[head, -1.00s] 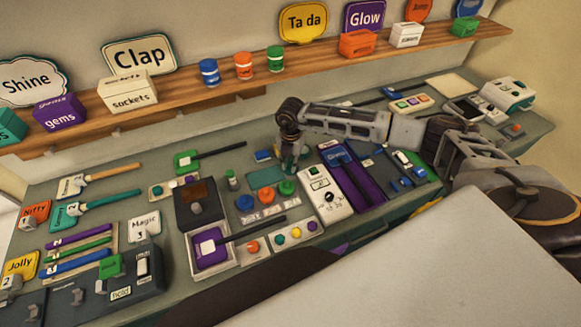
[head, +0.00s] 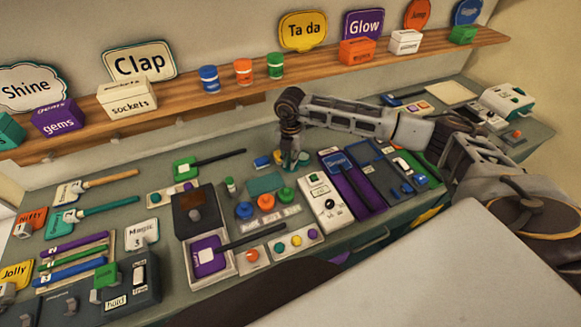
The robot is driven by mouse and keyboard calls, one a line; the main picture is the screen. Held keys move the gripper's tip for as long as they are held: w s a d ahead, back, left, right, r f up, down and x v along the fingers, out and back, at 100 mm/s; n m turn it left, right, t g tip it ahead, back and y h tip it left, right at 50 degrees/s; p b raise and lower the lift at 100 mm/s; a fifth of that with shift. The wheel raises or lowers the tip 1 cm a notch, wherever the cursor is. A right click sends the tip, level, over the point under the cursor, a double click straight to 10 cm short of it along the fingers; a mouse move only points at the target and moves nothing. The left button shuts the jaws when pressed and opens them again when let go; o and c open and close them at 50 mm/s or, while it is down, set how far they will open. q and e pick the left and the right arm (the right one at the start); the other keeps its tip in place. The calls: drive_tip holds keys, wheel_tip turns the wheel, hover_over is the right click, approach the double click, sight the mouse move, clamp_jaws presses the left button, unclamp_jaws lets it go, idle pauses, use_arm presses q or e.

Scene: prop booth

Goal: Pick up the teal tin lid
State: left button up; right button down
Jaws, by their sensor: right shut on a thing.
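My right gripper (head: 290,160) points down over the back middle of the counter, behind the teal mat (head: 265,183). It is shut on a small teal thing at its fingertips, which I take for the teal tin lid (head: 302,158). The fingers hide most of it, and its shape is hard to make out. The grip seems to be a little above the counter, but the gap is too small to tell for certain. My left gripper is not in view.
A white control box (head: 320,200) and purple tray (head: 358,190) stand to the right. A wooden shelf (head: 200,105) with boxes and cans runs behind.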

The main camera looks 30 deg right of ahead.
drive_tip(key=shift+r+b, duration=0.4)
drive_tip(key=shift+r, duration=1.95)
drive_tip(key=shift+f, duration=0.15)
